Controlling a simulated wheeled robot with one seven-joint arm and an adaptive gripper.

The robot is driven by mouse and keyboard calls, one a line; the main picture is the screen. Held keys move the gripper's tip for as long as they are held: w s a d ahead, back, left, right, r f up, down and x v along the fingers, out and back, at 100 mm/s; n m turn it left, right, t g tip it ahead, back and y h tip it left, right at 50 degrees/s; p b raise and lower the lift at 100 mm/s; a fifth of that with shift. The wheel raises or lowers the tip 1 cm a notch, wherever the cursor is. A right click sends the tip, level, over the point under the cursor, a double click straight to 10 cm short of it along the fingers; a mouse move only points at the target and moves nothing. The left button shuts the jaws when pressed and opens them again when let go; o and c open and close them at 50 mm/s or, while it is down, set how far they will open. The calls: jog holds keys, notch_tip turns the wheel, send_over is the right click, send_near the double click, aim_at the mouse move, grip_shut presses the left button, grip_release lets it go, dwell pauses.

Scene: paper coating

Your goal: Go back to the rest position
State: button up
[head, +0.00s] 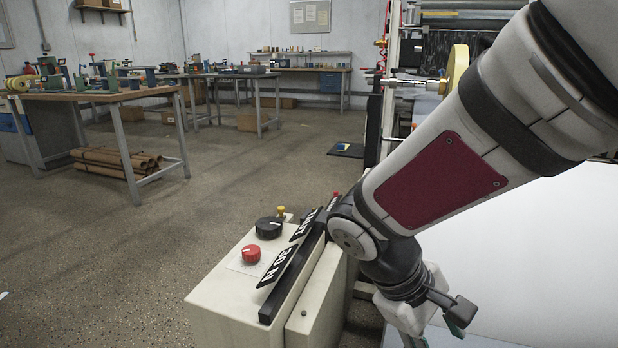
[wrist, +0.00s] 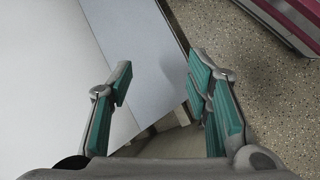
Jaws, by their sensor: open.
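My gripper (wrist: 160,85) is open and empty in the wrist view, with its teal-padded fingers spread apart. Below and beyond the fingers are a pale panel edge and the speckled floor. In the head view my arm reaches down from the upper right, and the gripper is only partly visible at the bottom, beside the control box. The cream control box (head: 225,308) has a red knob (head: 251,254), a black knob (head: 269,227) and tilted black label plates (head: 278,265). My arm covers part of the machine behind it.
A white paper sheet (head: 560,250) spans the right side, close to my arm. Machine rollers (head: 465,18) stand at the upper right. A workbench (head: 100,93) with tools is at the left, with cardboard tubes (head: 115,162) beneath it.

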jog(key=s+r+m+y, duration=0.3)
jog(key=s+r+m, duration=0.1)
jog(key=s, duration=0.5)
jog(key=s+r+m+y, duration=0.3)
jog(key=s+r, duration=0.1)
jog(key=s, duration=0.5)
notch_tip(320, 180, up, 38)
jog(key=t+p, duration=0.4)
jog(key=p, duration=3.3)
jog(key=shift+w+d+r+t, duration=0.15)
jog(key=shift+w+d+t, duration=0.1)
jog(key=shift+t, duration=0.15)
